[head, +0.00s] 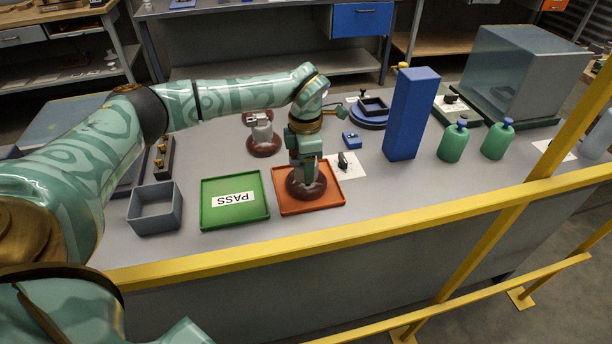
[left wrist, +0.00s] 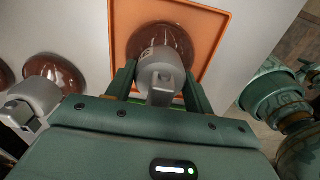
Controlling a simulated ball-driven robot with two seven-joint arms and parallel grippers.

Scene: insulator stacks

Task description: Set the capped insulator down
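The capped insulator is a brown disc with a grey metal cap; in the head view its brown disc (head: 306,189) is at the orange tray (head: 331,203). In the left wrist view the cap (left wrist: 160,72) is between my fingers, with the brown disc (left wrist: 165,38) beyond it over the orange tray floor (left wrist: 213,20). My left gripper (head: 306,172) points down and appears shut on the cap. I cannot tell whether the disc touches the tray floor. My right gripper is not in view.
A green tray marked PASS (head: 216,212) lies left of the orange tray, then a grey open box (head: 156,211). Another capped insulator (head: 263,143) stands behind. A blue block (head: 411,115) and green bottles (head: 453,144) stand right. A yellow rail (head: 240,251) runs along the front.

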